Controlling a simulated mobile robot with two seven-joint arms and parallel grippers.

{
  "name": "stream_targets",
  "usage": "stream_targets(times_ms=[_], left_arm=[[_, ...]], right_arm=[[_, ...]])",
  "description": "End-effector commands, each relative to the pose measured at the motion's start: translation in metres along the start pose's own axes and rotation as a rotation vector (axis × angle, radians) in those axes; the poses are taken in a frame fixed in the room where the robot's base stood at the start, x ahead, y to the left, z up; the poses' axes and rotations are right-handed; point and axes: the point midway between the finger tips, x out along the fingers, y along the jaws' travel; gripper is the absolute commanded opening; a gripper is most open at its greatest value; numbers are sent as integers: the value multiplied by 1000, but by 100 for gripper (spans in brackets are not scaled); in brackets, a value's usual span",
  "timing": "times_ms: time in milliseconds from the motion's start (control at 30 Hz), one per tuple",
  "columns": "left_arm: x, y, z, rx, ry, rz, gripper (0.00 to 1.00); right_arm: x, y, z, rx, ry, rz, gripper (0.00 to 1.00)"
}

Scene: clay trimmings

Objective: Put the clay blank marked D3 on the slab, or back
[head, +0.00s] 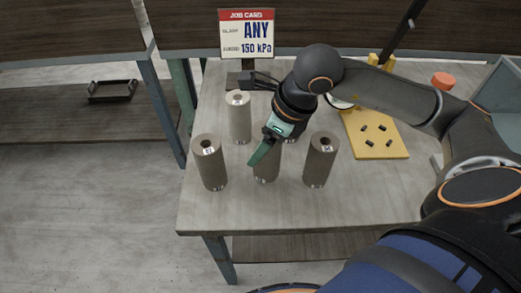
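Several grey-brown clay cylinders with top holes and small labels stand upright on the table. One is at front left (211,165), one at back left (239,120), one at right (319,163) and one in the middle (267,174). Another is mostly hidden behind my gripper. The labels are too small to read surely, so I cannot tell which is D3. My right gripper (264,152) has teal fingers pointing down over the middle cylinder and hiding its top. I cannot tell whether it grips it. My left gripper is out of view. I cannot clearly identify the slab.
A job card (246,33) reading "ANY" and "150 kPa" stands at the table's back. A yellow board (372,146) with several small black pieces lies at right, near an orange cylinder (443,80). The table's front strip (300,214) is clear. A dark tray (112,92) sits on another surface at left.

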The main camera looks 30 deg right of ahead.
Motion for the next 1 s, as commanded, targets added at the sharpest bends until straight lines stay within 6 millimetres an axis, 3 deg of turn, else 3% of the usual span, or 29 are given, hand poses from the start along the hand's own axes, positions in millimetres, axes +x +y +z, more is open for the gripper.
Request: stream_targets(times_ms=[333,767,800,1000], left_arm=[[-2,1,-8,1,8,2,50],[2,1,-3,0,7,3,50],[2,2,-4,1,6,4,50],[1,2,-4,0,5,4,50]], right_arm=[[36,-7,-9,2,0,-1,0],[43,-7,-11,1,-3,-2,0],[43,-7,-12,1,1,-1,76],[42,-7,-12,1,1,-1,99]])
